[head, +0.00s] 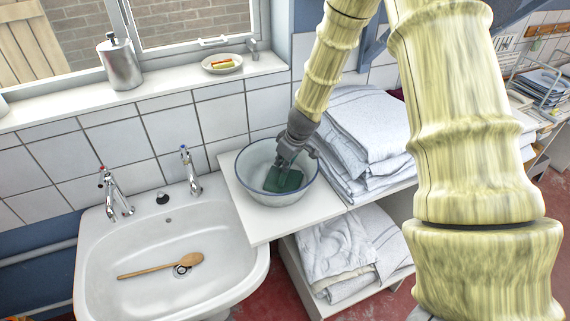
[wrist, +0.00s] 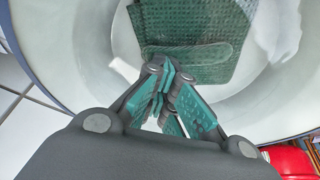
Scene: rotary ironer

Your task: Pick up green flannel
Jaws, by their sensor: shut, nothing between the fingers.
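The green flannel (head: 285,181) lies folded in the bottom of a white enamel bowl with a blue rim (head: 248,190). In the wrist view the flannel (wrist: 190,30) shows a waffle weave and a rounded near edge. My gripper (head: 283,164) reaches down into the bowl, and its fingers hide part of the flannel in the head view. In the wrist view my gripper (wrist: 165,72) has its teal-padded fingers together and empty, at the flannel's near edge. I cannot tell whether the tips touch the cloth.
The bowl stands on a white shelf (head: 262,230) beside stacked white towels (head: 360,125). A sink (head: 150,245) with a wooden spoon (head: 160,265) is to the left. The tiled wall and windowsill (head: 160,90) rise behind. The bowl's wall surrounds my fingers.

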